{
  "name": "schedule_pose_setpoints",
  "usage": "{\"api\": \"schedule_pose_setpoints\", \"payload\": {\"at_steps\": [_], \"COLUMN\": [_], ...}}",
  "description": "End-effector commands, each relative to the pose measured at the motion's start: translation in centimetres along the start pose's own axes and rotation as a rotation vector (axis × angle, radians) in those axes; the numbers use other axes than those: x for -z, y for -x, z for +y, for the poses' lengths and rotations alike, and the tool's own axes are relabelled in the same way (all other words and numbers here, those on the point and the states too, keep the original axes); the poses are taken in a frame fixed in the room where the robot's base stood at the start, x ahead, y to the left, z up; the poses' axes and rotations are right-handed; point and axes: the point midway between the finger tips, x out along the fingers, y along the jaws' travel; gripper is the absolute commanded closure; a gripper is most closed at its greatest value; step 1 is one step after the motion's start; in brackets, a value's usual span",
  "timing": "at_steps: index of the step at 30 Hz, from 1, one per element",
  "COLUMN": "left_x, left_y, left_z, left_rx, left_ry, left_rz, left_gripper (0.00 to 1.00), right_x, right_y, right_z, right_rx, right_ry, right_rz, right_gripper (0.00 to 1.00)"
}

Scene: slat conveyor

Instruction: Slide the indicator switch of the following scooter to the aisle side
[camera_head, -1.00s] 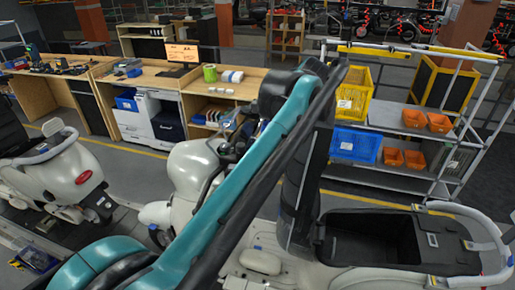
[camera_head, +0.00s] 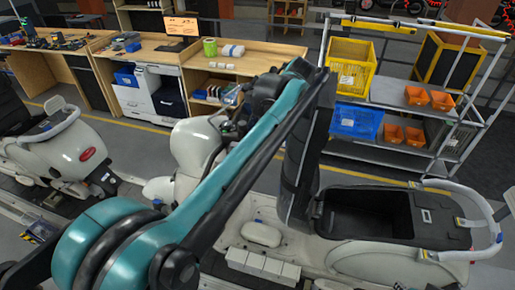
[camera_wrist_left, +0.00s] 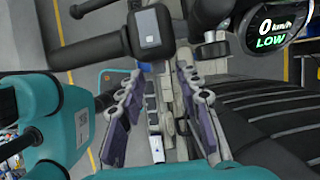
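The scooter (camera_head: 197,145) under my left arm stands behind another cream scooter at the left. My arm hides much of its handlebar in the head view. In the left wrist view its dark handlebar (camera_wrist_left: 90,55) carries a switch housing (camera_wrist_left: 150,30) with a small pale square on its face, which may be the indicator switch. Which way the switch is set cannot be told. My left gripper (camera_wrist_left: 162,75) is open and empty, its two fingers apart just below the housing in that view. Nothing is seen between the fingertips. My right gripper is not in view.
A round display (camera_wrist_left: 272,28) reading 0 km/h LOW sits right of the housing. The other scooter (camera_head: 65,150) stands at the left. A wooden bench (camera_head: 220,62) and a rack (camera_head: 390,92) with yellow, blue and orange bins stand behind. An open dark compartment (camera_head: 370,215) is at the right.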

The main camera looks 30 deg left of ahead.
Motion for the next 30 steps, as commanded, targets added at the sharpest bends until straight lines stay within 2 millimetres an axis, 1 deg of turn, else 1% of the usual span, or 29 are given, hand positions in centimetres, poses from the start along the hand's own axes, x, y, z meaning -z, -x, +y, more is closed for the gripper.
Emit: {"api": "schedule_pose_setpoints", "payload": {"at_steps": [2, 3, 6, 12, 18, 24, 25, 26, 27, 30], "left_x": [0.0, 0.0, 0.0, 0.0, 0.0, 0.0, 0.0, 0.0, 0.0, 0.0], "left_y": [0.0, 0.0, 0.0, 0.0, 0.0, 0.0, 0.0, 0.0, 0.0, 0.0], "left_z": [0.0, 0.0, 0.0, 0.1, 1.4, 1.4, 1.4, 1.4, 1.4, 1.4], "left_rx": [0.0, 0.0, 0.0, 0.0, -0.001, -0.003, -0.003, -0.004, -0.003, -0.002], "left_ry": [0.0, 0.0, 0.0, 0.0, 0.0, 0.0, 0.0, 0.0, 0.0, 0.0], "left_rz": [0.0, 0.0, 0.0, 0.0, 0.0, 0.0, 0.0, 0.0, 0.0, 0.0], "left_gripper": [0.66, 0.76, 1.0, 1.0, 1.0, 1.0, 0.79, 0.71, 0.66, 0.66], "right_x": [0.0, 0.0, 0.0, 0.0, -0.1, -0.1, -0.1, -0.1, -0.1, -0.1], "right_y": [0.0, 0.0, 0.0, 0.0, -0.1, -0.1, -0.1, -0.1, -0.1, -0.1], "right_z": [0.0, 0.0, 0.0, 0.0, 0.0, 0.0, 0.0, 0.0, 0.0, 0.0], "right_rx": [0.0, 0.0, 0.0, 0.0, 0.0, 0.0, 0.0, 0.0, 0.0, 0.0], "right_ry": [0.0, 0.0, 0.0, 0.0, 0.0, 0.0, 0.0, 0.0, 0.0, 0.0], "right_rz": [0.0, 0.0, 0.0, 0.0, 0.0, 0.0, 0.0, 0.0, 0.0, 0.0], "right_gripper": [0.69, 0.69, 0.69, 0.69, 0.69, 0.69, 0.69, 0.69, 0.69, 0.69]}}
